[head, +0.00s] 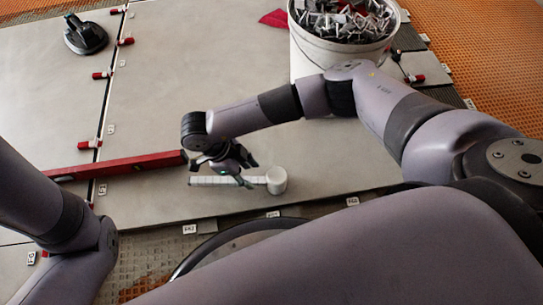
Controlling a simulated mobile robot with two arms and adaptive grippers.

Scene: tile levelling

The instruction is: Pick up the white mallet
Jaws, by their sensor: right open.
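The white mallet (277,181) lies on the large grey tile near its front edge. Its round head is at the right and its pale, banded handle points left. My right gripper (238,178) is over the handle, just left of the head, with its fingers open and pointing down. The gripper hides part of the handle. I cannot tell whether the fingers touch it. My left arm comes in at the left edge, and its gripper is out of the picture.
A red level (120,167) lies left of the mallet, its end close to my right gripper. Red-capped levelling clips (90,145) line the tile joint. A white bucket of metal clips (340,55) stands at the back right. A black suction cup (85,37) sits at the back left.

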